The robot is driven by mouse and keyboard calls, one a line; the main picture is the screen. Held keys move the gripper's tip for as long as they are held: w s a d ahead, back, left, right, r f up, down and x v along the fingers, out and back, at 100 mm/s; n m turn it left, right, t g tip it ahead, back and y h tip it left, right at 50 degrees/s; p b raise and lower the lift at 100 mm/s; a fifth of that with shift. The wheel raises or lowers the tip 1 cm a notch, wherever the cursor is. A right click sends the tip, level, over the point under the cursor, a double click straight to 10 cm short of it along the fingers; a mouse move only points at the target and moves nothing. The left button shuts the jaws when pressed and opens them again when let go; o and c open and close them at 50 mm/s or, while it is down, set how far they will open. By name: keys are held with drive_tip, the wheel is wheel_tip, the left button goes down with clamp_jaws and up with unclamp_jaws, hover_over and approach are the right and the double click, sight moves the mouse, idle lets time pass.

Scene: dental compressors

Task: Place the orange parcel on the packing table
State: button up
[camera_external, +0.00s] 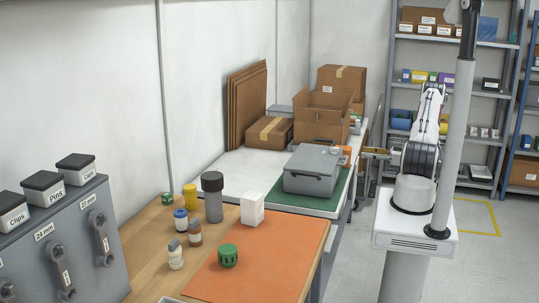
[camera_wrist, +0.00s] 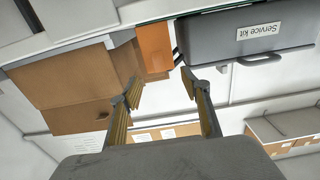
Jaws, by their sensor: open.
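The orange parcel (camera_external: 346,151) shows as a small orange patch just behind the grey case, mostly hidden by it. In the wrist view the orange parcel (camera_wrist: 154,48) is between a cardboard box and the case, beyond my fingertips. My gripper (camera_wrist: 160,86) is open, with nothing between its fingers. In the external view my gripper (camera_external: 365,153) is at the right side of the white table, pointing left toward the parcel, apart from it. The white table (camera_external: 229,168), which looks like the packing table, runs along the wall.
The grey case (camera_external: 312,170), labelled Service kit (camera_wrist: 258,31), sits on a green mat (camera_external: 338,196) close to the parcel. Cardboard boxes (camera_external: 318,123) stand at the back. A wooden bench (camera_external: 145,235) with bottles is in front. Shelves (camera_external: 446,80) stand behind my arm.

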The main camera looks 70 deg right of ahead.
drive_tip(key=shift+o, duration=0.3)
drive_tip(key=shift+w, duration=0.15)
drive_tip(key=shift+w+d+f, duration=0.1)
drive_tip(key=shift+w, duration=1.05)
drive_tip(key=shift+w+d+f, duration=0.1)
drive_tip(key=shift+w, duration=1)
drive_tip(key=shift+w, duration=1.3)
drive_tip(key=shift+w, duration=0.1)
drive_tip(key=shift+w+a+r, duration=0.1)
drive_tip(key=shift+w, duration=1.15)
drive_tip(key=shift+w+a, duration=0.1)
drive_tip(key=shift+w, duration=1.15)
drive_tip(key=c, duration=1.2)
drive_tip(key=shift+o, duration=0.2)
